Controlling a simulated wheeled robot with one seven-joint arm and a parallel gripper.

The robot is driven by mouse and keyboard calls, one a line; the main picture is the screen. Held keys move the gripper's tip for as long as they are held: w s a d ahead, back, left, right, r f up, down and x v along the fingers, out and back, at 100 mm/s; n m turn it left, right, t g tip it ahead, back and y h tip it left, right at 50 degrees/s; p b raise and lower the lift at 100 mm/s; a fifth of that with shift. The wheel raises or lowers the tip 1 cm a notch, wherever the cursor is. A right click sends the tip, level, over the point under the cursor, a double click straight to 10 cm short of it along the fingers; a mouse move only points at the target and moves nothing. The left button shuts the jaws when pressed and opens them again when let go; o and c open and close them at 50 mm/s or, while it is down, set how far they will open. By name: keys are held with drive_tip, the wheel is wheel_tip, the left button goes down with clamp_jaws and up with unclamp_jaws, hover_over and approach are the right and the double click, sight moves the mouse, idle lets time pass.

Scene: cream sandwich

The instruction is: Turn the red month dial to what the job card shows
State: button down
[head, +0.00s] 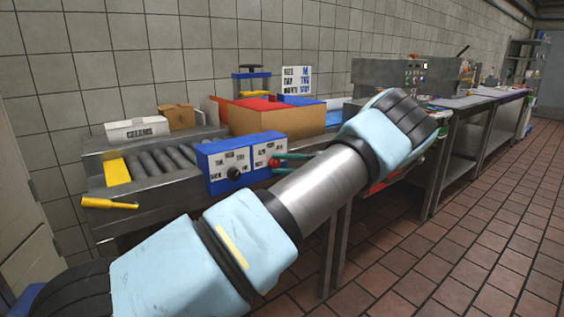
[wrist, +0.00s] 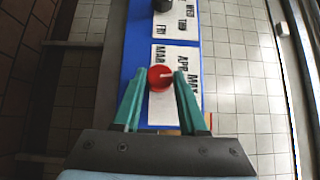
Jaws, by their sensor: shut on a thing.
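The red month dial (wrist: 159,78) sits on the blue box (wrist: 138,45), and my gripper (wrist: 160,82) is shut on it, a green finger on either side. A pale mark on the dial points to the right and slightly up in the wrist view. MAR, APR and MAY labels stand around it on a white plate (wrist: 160,108). In the head view, the red dial (head: 274,163) is at the right of the blue box (head: 214,165), beside my green fingers (head: 293,157). The white job card (head: 296,81) stands behind; its small blue print is hard to read.
A black dial (head: 234,173) is on the left of the blue box. A roller conveyor (head: 170,160) lies behind it, with a yellow-handled tool (head: 110,203) at its left. A cardboard box (head: 270,122) with red and blue trays stands behind. Tiled floor is open at right.

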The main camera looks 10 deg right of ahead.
drive_tip(key=shift+f+m+y, duration=0.15)
drive_tip(key=shift+m+y, duration=0.35)
drive_tip(key=shift+m, duration=0.1)
drive_tip(key=shift+t, duration=0.3)
drive_tip(key=shift+c, duration=2.2)
unclamp_jaws()
drive_tip(key=b+v, duration=0.2)
drive_tip(key=v, duration=0.9)
